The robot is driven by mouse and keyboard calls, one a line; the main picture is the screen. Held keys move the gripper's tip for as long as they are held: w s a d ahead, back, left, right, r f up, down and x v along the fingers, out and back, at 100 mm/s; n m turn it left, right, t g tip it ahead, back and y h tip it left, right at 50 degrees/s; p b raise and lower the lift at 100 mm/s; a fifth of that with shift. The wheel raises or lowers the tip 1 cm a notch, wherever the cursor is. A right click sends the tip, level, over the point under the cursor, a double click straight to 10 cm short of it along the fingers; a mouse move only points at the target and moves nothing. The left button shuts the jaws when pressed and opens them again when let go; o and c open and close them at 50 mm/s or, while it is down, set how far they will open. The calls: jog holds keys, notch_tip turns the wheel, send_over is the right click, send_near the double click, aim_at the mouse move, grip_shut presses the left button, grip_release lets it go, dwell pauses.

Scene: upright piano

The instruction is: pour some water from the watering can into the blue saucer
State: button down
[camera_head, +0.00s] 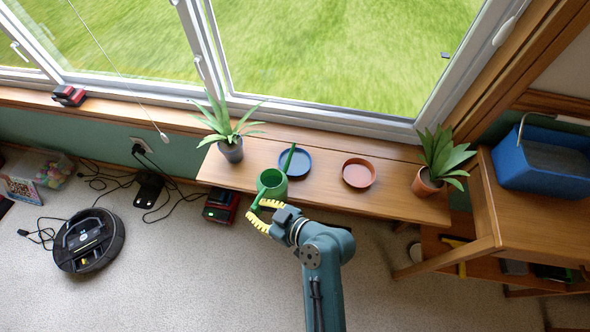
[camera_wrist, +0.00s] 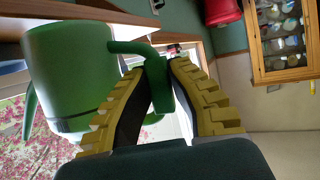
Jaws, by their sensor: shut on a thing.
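The green watering can (camera_head: 271,184) is at the front edge of the wooden bench, with its spout pointing back over the blue saucer (camera_head: 296,168). The blue saucer rests on the bench. My gripper (camera_head: 257,216) has its yellow fingers shut on the can's handle at the near side. In the wrist view, my gripper (camera_wrist: 160,88) closes on the green handle, and the can's body (camera_wrist: 75,70) fills the left. The can looks close to upright in the head view.
A terracotta saucer (camera_head: 358,173) stands right of the blue one. Potted plants stand at the bench's left (camera_head: 231,148) and right (camera_head: 430,180). A blue container (camera_head: 540,165) sits on the wooden shelf. A robot vacuum (camera_head: 88,240) and cables lie on the floor at left.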

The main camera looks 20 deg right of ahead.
jog(key=shift+w+f+n+b, duration=0.1)
jog(key=shift+f+n+b, duration=0.3)
jog(key=shift+f, duration=0.3)
jog(key=shift+r, duration=0.1)
jog(key=shift+r+p, duration=0.4)
jog(key=shift+p, duration=0.1)
jog(key=s+a+r+p, duration=0.3)
jog(key=r+p, duration=0.1)
jog(key=p, duration=0.1)
jog(key=shift+s+a, duration=0.15)
jog(key=shift+a, duration=0.15)
jog(key=shift+r, duration=0.1)
